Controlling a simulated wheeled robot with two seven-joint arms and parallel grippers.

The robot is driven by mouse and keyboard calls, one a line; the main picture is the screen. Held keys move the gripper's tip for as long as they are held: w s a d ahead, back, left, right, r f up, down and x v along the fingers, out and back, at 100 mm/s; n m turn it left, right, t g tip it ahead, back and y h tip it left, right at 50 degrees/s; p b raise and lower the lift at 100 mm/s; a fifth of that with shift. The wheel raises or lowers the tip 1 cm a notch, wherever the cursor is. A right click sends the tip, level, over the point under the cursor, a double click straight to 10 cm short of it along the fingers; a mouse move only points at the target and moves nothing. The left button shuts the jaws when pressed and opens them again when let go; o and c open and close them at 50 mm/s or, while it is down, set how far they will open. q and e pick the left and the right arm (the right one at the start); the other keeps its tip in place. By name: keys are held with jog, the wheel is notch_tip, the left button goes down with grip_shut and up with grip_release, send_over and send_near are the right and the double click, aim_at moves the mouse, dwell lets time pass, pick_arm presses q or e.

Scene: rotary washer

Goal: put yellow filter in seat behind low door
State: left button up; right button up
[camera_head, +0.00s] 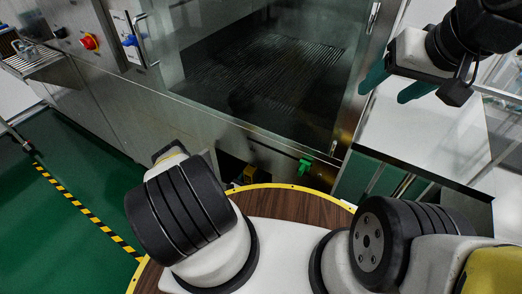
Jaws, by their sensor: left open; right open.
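No seat can be made out, and I cannot pick out the low door. My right gripper (396,86) is at the upper right, with its two teal fingers apart and nothing between them. It is in front of the washer's right edge, above a white-topped table. My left gripper is not in view; only my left arm's upper part shows.
The steel washer (130,105) fills the back, its chamber with a ribbed floor (270,68) visible. A white-topped table (425,135) stands at the right.

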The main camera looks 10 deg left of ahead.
pick_arm(q)
jog(key=v, duration=1.2)
jog(key=shift+s+r, duration=0.15)
